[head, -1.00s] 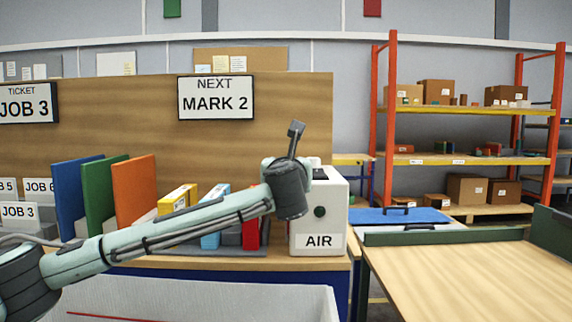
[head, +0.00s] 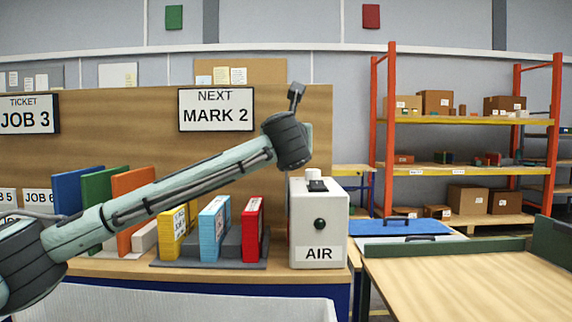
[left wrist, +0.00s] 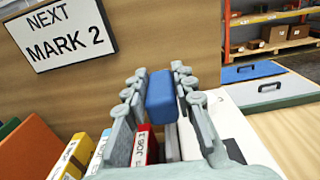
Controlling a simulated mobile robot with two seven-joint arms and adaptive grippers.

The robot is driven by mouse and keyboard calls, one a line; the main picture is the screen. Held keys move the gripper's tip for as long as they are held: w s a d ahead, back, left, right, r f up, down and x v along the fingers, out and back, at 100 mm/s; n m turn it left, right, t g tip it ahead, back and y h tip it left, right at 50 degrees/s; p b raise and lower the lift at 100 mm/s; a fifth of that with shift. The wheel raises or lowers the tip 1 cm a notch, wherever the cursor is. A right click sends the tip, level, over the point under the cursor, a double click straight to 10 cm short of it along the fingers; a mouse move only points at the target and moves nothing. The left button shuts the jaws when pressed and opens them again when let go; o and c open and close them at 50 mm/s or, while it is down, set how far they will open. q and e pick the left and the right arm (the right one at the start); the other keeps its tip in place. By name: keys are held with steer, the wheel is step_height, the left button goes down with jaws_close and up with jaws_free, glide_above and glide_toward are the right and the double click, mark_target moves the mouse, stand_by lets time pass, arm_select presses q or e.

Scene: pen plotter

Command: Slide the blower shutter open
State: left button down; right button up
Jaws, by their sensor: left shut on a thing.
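The blower is a white box marked AIR (head: 304,232) on the bench, with a dark round spot on its front. A white round piece and a small black piece (head: 317,187) sit on its top; I cannot tell which part is the shutter. My left arm ends above and left of the box, and its fingers are hidden behind the wrist in the head view. In the left wrist view my left gripper (left wrist: 163,98) is shut on a blue block (left wrist: 161,97), held up apart from the blower, whose white top (left wrist: 232,125) shows behind the right finger. My right gripper is not in view.
Yellow, light blue and red boxes (head: 252,230) stand in a grey rack left of the blower. Blue, green and orange panels (head: 134,200) stand further left. A wooden back board (head: 130,130) rises behind. A wooden table (head: 470,285) lies at the right.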

arm_select(q)
steer(key=shift+r, duration=0.75)
steer(key=c, duration=1.2)
jaws_free()
steer(key=shift+f, duration=0.1)
steer(key=shift+s, duration=0.1)
steer(key=s, duration=1.2)
steer(key=shift+w, duration=0.1)
